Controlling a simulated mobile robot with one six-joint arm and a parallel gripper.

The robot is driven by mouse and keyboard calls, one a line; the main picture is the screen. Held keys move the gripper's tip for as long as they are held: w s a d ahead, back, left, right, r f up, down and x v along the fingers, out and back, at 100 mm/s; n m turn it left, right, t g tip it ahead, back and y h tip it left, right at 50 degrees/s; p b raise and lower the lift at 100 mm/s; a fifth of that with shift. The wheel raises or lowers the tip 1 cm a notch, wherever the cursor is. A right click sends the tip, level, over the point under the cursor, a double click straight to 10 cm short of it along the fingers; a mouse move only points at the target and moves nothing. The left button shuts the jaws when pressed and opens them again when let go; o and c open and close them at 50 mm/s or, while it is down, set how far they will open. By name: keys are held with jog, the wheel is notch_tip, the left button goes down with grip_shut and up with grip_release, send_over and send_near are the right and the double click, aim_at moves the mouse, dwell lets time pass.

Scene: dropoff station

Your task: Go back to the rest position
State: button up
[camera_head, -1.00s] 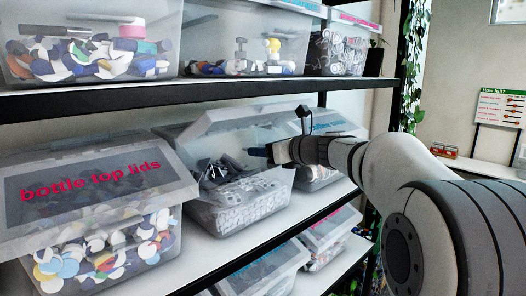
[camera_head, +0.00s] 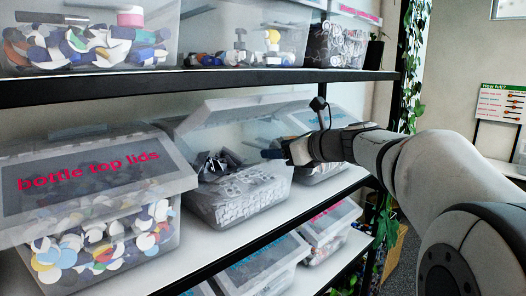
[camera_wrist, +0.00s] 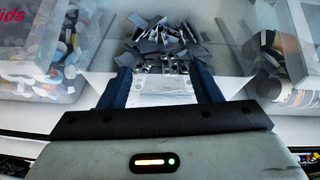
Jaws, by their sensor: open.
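My gripper (camera_head: 275,153) is at the front of the middle shelf, at the right side of an open clear bin (camera_head: 240,207). The bin's lid (camera_head: 250,112) is tilted up, and grey and silvery pieces lie inside. In the wrist view my gripper (camera_wrist: 161,77) has its two dark blue fingers apart, with nothing held between them. Beyond the fingertips lies the pile of grey pieces (camera_wrist: 165,45) in the bin. The bin's near wall partly shows between the fingers.
Another bin (camera_head: 322,172) stands close on the right, behind my arm. The upper shelf edge (camera_head: 200,87) runs above. Hanging plants (camera_head: 410,60) are at the shelf's right end.

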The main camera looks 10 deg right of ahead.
jog(key=s+a+f+n+g+h, duration=0.3)
jog(key=s+f+n+g, duration=0.2)
jog(key=s+f+n, duration=1)
jog(key=s+d+f+n+g+h, duration=0.1)
jog(key=s+d+f+n+h, duration=0.2)
jog(key=s+f+n, duration=0.3)
jog(key=s+d+f+n+g+h, duration=0.2)
jog(key=s+f+n, duration=0.3)
jog(key=s, duration=0.4)
jog(key=shift+s+d+f+n+h+b, duration=0.3)
jog(key=shift+d+f+n+h+b, duration=0.1)
jog(key=shift+d+n+h, duration=0.2)
jog(key=shift+c, duration=0.5)
